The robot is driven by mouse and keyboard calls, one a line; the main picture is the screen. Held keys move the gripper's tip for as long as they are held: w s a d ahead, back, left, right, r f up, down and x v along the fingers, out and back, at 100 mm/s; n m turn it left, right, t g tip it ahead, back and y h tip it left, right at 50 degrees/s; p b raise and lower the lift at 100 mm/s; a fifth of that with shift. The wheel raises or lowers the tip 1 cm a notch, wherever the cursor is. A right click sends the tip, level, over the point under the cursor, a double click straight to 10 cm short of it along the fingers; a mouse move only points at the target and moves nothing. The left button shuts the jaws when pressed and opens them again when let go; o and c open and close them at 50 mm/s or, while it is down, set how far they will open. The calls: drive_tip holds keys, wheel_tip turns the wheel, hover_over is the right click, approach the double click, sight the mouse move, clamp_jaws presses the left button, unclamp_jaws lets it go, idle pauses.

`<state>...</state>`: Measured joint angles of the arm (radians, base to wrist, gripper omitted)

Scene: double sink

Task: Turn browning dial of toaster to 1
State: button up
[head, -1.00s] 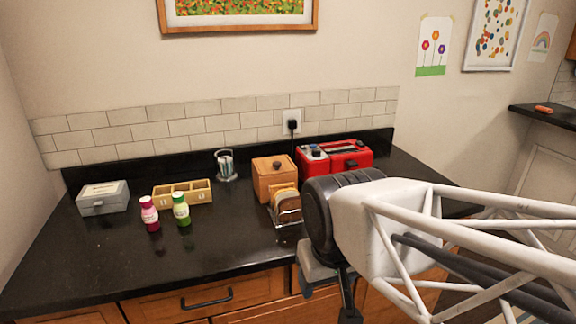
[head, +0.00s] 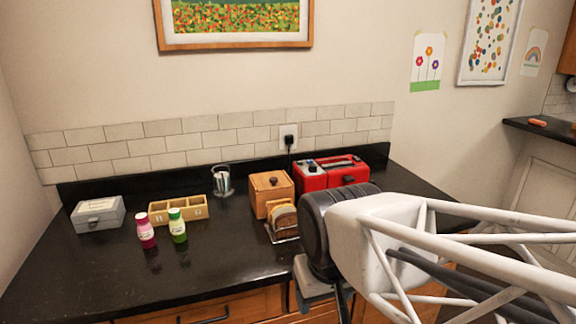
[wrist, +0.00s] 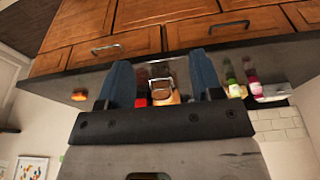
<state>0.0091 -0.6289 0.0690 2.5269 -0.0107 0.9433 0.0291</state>
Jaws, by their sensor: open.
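The red toaster (head: 320,186) stands at the back right of the black counter, against the backsplash. A dark knob (head: 310,168) shows on its lighter left end; its setting is too small to read. My arm partly covers the counter in front of the toaster. My gripper is open and empty in the wrist view (wrist: 161,78), with its two blue fingers wide apart. It is in front of the counter edge, apart from the toaster. A red patch, likely the toaster, shows between the fingers in the wrist view (wrist: 142,102).
A wooden box (head: 270,193) stands left of the toaster, with a bread rack (head: 283,222) in front of it. The front left counter is clear.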

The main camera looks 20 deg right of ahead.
drive_tip(key=w+d+r+m, duration=0.2)
drive_tip(key=w+r+m, duration=0.15)
drive_tip(key=w, duration=0.45)
drive_tip(key=w+d+r+m, duration=0.1)
drive_tip(key=w+r+m, duration=0.25)
drive_tip(key=w, duration=0.35)
drive_tip(key=m+g, duration=0.2)
drive_tip(key=m, duration=2)
hover_over(312, 165)
drive_tip(key=f, duration=0.3)
drive_tip(key=shift+s+a+f, duration=0.2)
drive_tip(key=shift+f, duration=0.1)
drive_tip(key=shift+w+d+f, duration=0.1)
drive_tip(key=shift+f, duration=1.85)
drive_tip(key=shift+d+f, duration=0.1)
drive_tip(key=shift+f, duration=1.8)
